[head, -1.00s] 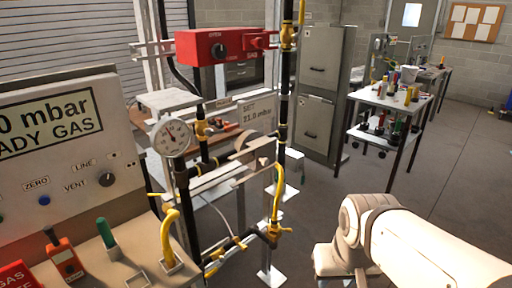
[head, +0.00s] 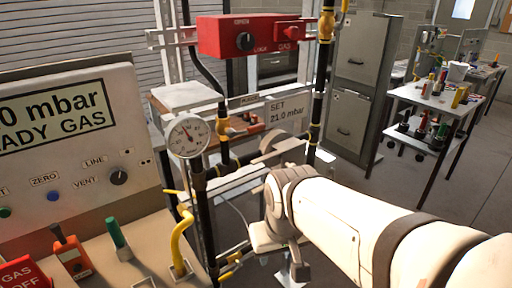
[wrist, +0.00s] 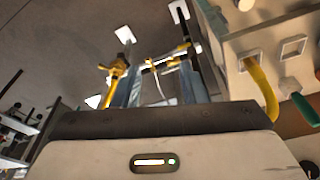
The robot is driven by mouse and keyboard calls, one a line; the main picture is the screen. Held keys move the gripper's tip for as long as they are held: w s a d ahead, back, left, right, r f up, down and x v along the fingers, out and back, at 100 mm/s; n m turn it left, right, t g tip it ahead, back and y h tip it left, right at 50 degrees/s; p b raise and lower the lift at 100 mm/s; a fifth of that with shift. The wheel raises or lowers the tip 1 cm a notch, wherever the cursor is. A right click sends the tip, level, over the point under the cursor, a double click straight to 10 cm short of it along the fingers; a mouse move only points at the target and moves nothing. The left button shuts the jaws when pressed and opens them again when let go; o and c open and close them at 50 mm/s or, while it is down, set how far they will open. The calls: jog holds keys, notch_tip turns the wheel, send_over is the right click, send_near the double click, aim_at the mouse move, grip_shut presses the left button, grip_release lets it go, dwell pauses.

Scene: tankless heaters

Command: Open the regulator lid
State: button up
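The regulator appears to be the round, tan-grey body (head: 284,143) on the dark pipe run in the head view, behind the pressure gauge (head: 188,135). Its lid cannot be told apart clearly, and my arm covers part of the pipework below it. My gripper (wrist: 158,78) shows in the wrist view with two grey fingers standing apart and nothing between them. Beyond the fingers are yellow fittings (wrist: 117,70) and pipes over the floor. In the head view my arm reaches in from the right, and its end is low in front of the pipework.
A red box (head: 255,36) hangs above the pipes. Filing cabinets (head: 352,90) and a cart stand behind. Open floor lies right.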

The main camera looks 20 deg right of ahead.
jog(key=shift+o, duration=0.7)
jog(key=shift+f, duration=0.1)
jog(key=w+a+f+m+g+y+p, duration=0.1)
jog(key=w+a+f+m+g+y, duration=0.1)
jog(key=a+m+y, duration=0.35)
jog(key=m+t+p, duration=0.2)
jog(key=m+t, duration=1.4)
jog(key=m, duration=1)
send_near(297, 163)
jog(key=s+a+r, duration=0.1)
jog(key=s+a, duration=0.2)
jog(key=a, duration=0.1)
jog(key=p+x, duration=0.1)
jog(key=x, duration=0.6)
jog(key=shift+w+r+y, duration=0.15)
jog(key=shift+r+y, duration=0.2)
jog(key=shift+r, duration=0.05)
jog(key=shift+d+m, duration=0.15)
jog(key=shift+m, duration=0.1)
